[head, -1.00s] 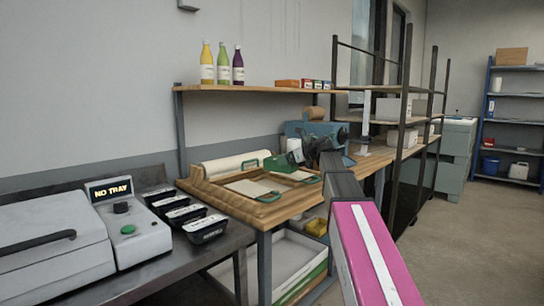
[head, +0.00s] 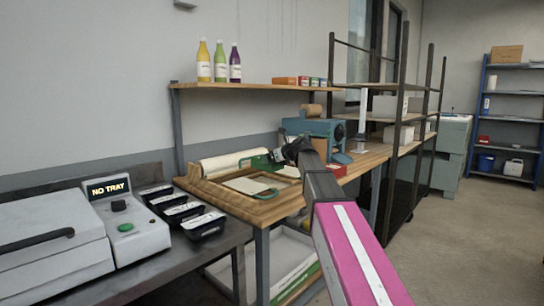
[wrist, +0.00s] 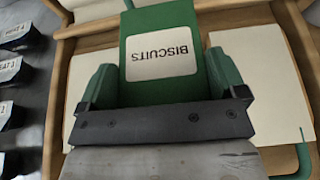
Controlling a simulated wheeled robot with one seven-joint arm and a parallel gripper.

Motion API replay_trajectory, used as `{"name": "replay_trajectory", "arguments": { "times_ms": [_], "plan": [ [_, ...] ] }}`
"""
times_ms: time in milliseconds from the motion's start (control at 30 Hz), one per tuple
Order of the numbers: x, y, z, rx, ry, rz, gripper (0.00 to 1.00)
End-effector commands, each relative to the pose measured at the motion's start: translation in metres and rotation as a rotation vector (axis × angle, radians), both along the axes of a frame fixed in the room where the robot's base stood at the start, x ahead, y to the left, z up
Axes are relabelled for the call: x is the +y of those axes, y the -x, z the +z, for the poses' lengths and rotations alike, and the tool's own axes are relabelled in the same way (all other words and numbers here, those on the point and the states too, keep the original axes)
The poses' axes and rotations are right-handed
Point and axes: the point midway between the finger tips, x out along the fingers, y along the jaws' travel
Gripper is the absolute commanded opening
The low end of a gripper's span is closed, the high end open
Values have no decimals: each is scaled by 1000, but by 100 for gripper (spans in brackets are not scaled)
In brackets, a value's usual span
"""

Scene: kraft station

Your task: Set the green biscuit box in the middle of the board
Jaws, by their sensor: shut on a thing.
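The green biscuit box (wrist: 150,22) is between the green fingers of my gripper (wrist: 163,80) in the wrist view, its BISCUITS label upside down. My gripper is shut on it. In the head view the box (head: 264,163) shows small and partly covered at my gripper (head: 278,158), over the far part of the wooden frame. The pale board (head: 245,185) lies inside the frame; in the wrist view its cream surface (wrist: 275,75) shows on both sides of the box. I cannot tell whether the box touches the board.
The wooden frame (head: 218,203) has a raised rim and green handles (head: 258,194). A cream roll (head: 228,165) lies behind it. A blue machine (head: 315,132) stands to the right. Black trays (head: 183,211) sit at the left. A shelf with bottles (head: 220,65) hangs above.

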Motion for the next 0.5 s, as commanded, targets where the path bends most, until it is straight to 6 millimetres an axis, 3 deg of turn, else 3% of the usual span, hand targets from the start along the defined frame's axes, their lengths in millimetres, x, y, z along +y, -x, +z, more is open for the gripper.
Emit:
{"name": "replay_trajectory", "arguments": {
  "times_ms": [500],
  "plan": [
    [0,0,-27,0,0,0,60]
  ]
}}
